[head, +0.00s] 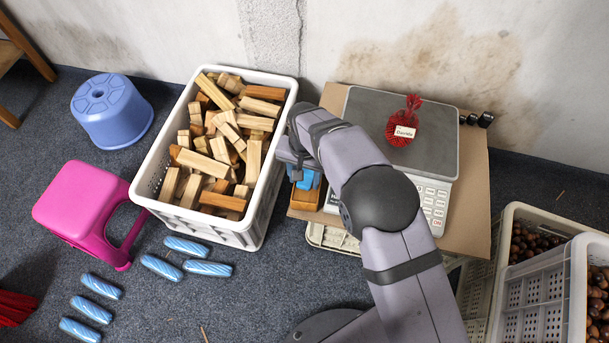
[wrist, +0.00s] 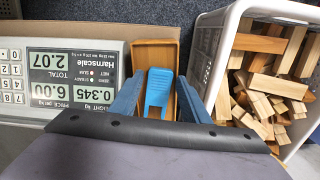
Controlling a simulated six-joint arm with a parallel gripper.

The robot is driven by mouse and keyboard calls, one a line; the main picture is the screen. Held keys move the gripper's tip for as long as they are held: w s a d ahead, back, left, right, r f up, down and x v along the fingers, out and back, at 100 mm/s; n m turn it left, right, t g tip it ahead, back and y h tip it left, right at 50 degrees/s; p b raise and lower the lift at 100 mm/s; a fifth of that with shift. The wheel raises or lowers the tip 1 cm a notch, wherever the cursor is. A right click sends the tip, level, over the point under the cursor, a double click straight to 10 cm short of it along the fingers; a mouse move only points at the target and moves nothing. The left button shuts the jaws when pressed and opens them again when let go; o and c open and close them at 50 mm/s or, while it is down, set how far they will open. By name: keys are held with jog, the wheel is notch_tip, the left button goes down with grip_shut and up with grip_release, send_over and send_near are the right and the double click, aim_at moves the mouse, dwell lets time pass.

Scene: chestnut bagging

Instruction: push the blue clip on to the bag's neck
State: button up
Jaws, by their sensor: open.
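The blue clip (wrist: 158,88) lies in a small wooden tray (wrist: 157,52). In the wrist view it sits between the two spread fingers of my gripper (wrist: 160,98), with gaps at its sides. My gripper is open and points down over the tray; whether it touches the clip cannot be told. The bag (head: 402,126) is a red net with a gathered neck at its top and a white label reading "Davide". It stands on the scale's grey plate (head: 366,104), right of my gripper, in the head view only. No clip shows on its neck.
A white crate of wood blocks (head: 272,188) stands close left of the tray. The scale's display (wrist: 85,73) reads 0.345, 6.00 and 2.07. Chestnut crates (head: 526,290) stand at the lower right. A pink stool (head: 80,203) and a blue stool (head: 112,112) are at left.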

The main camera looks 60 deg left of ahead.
jog(key=c, duration=0.7)
jog(key=shift+r+p, duration=3)
jog(key=shift+r, duration=0.55)
jog(key=shift+w, duration=0.1)
